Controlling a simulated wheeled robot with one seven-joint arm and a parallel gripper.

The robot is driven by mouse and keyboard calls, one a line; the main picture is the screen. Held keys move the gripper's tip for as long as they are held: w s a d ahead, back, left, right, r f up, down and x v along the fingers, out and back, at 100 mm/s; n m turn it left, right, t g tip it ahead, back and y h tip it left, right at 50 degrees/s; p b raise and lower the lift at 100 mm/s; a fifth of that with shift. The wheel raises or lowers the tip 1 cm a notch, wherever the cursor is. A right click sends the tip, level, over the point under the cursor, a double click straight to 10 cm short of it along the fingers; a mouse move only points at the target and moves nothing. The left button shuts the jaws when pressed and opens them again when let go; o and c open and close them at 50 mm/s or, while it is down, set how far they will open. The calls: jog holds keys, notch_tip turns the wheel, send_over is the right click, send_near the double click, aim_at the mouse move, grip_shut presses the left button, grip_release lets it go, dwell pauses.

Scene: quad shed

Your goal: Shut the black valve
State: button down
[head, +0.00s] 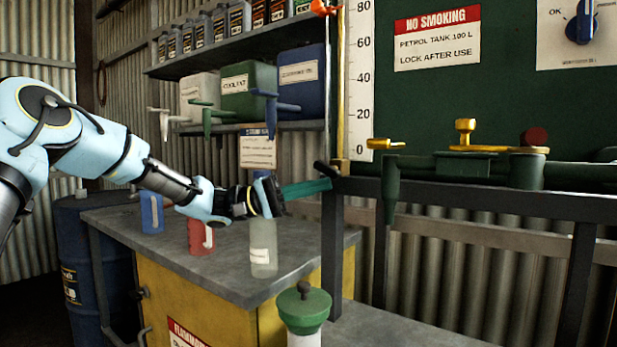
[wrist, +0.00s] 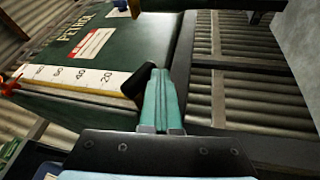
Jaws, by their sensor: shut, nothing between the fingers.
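The black valve (head: 327,170) is a small dark lever at the foot of the yellow-edged level gauge, on the left end of the green petrol tank's frame. In the wrist view its black handle (wrist: 137,82) stands just left of my fingers, tilted. My gripper (head: 326,185) has its teal fingers pressed together, with nothing between them. It reaches in from the left, its tips right beside and slightly below the lever. In the wrist view the shut fingers (wrist: 172,76) run alongside the handle; I cannot tell whether they touch it.
A red valve (head: 323,8) is at the gauge's top. A yellow-handled tap (head: 386,144) hangs right of the gauge. Below my gripper, a pale bottle (head: 263,250) stands on the grey bench (head: 215,270), near a red can (head: 200,238). A green-capped container (head: 304,312) stands in front.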

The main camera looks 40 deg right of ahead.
jog(key=w+a+f+h+b, duration=0.1)
jog(key=w+a+f+b, duration=0.1)
jog(key=w+a+f, duration=0.2)
jog(key=w+a, duration=0.2)
jog(key=w, duration=0.1)
jog(key=shift+w+n+g, duration=0.25)
jog(key=shift+n+g, duration=0.05)
jog(key=shift+n, duration=0.1)
dwell(0.3)
dwell(0.3)
